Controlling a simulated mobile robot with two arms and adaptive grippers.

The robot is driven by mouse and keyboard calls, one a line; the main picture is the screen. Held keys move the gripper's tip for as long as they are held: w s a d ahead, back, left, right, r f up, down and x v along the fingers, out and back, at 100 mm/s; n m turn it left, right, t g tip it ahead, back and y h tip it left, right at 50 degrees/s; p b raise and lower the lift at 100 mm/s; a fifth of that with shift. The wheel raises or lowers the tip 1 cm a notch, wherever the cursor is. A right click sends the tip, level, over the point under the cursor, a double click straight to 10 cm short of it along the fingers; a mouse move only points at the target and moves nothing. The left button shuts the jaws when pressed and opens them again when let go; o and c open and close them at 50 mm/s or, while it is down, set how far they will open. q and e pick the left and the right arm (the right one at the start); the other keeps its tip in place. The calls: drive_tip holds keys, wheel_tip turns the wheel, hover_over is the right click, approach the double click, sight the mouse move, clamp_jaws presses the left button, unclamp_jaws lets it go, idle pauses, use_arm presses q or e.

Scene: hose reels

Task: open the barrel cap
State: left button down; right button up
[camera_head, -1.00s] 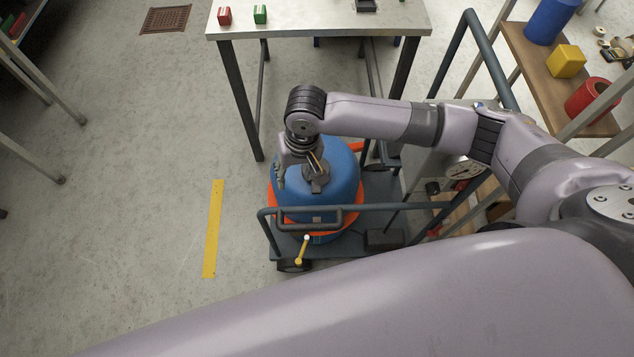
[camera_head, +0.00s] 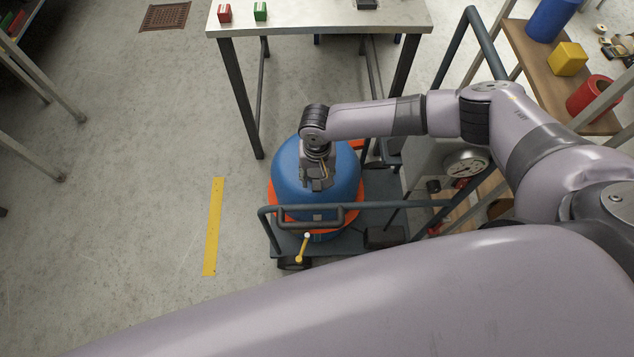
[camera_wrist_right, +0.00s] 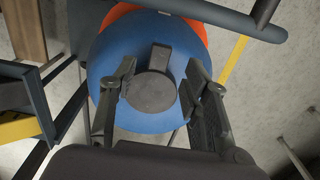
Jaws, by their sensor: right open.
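The blue barrel (camera_head: 345,185) with an orange band stands upright on a dark wheeled cart (camera_head: 380,210). Its round dark grey cap (camera_wrist_right: 152,92), with a raised bar on it, shows in the right wrist view on the blue barrel top (camera_wrist_right: 185,50). My right gripper (camera_head: 318,184) is over the barrel top and hides most of the cap in the head view. In the right wrist view its fingers (camera_wrist_right: 162,72) are open, one on each side of the cap. I cannot tell whether they touch it. My left gripper is not in view.
The cart's rail (camera_head: 380,206) runs in front of the barrel, with a yellow-handled lever (camera_head: 302,250) by it. A metal table (camera_head: 320,22) stands behind. A shelf (camera_head: 530,50) with coloured objects is at the right.

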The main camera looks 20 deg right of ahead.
sight(317, 186)
wheel_tip(317, 186, down, 5)
drive_tip(key=shift+f, duration=0.2)
drive_tip(key=shift+c, duration=0.5)
clamp_jaws()
idle(0.5)
